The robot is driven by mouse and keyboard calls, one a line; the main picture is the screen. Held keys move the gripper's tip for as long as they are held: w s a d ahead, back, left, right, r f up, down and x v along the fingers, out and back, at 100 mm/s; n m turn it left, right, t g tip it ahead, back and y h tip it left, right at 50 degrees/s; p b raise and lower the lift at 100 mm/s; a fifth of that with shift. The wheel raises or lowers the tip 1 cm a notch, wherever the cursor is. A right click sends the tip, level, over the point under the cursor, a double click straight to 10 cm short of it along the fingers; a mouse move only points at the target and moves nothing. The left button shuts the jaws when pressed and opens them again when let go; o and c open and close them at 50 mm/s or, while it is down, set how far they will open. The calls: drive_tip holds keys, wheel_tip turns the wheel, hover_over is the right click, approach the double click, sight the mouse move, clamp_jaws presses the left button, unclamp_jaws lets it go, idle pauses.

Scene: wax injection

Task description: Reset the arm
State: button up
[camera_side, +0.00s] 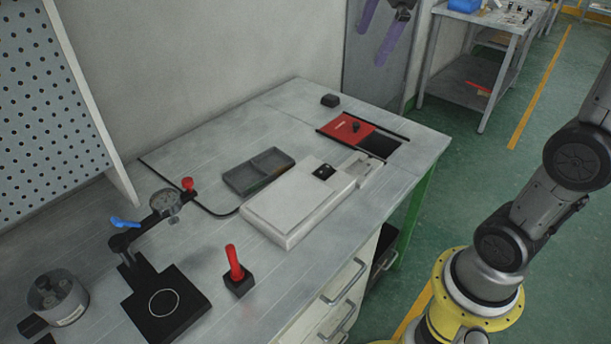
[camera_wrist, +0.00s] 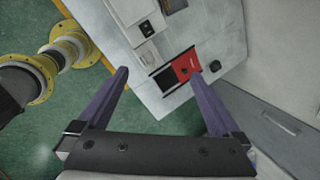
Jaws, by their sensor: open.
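My gripper (camera_wrist: 158,82) shows large in the wrist view, with two long purple fingers spread wide apart and nothing between them. It is above the workbench's end, with the red sliding cover (camera_wrist: 184,66) visible beyond the fingertips. In the side view my gripper (camera_side: 380,28) is at the top edge, its purple fingers pointing down in front of the grey door, clear of the bench. Its upper part is cut off by the frame.
The workbench (camera_side: 215,150) carries a white machine block (camera_side: 290,215), a grey two-part tray (camera_side: 245,178), a red-handled lever (camera_side: 236,265), a dial gauge stand (camera_side: 165,202), a metal cylinder (camera_side: 57,298) and a small black block (camera_side: 330,100). A perforated panel (camera_side: 45,110) stands at left.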

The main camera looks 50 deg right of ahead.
drive_tip(key=s+a+f+n, duration=0.4)
drive_tip(key=s+f+n, duration=0.2)
drive_tip(key=s+n, duration=0.3)
drive_tip(key=s+a+f+n+t+y, duration=0.1)
drive_tip(key=s+a+f+n, duration=0.3)
drive_tip(key=n, duration=1.1)
drive_tip(key=shift+s+a+f+n+t, duration=0.35)
drive_tip(key=shift+s+f, duration=1.35)
drive_tip(key=shift+s, duration=0.65)
drive_tip(key=shift+c, duration=0.3)
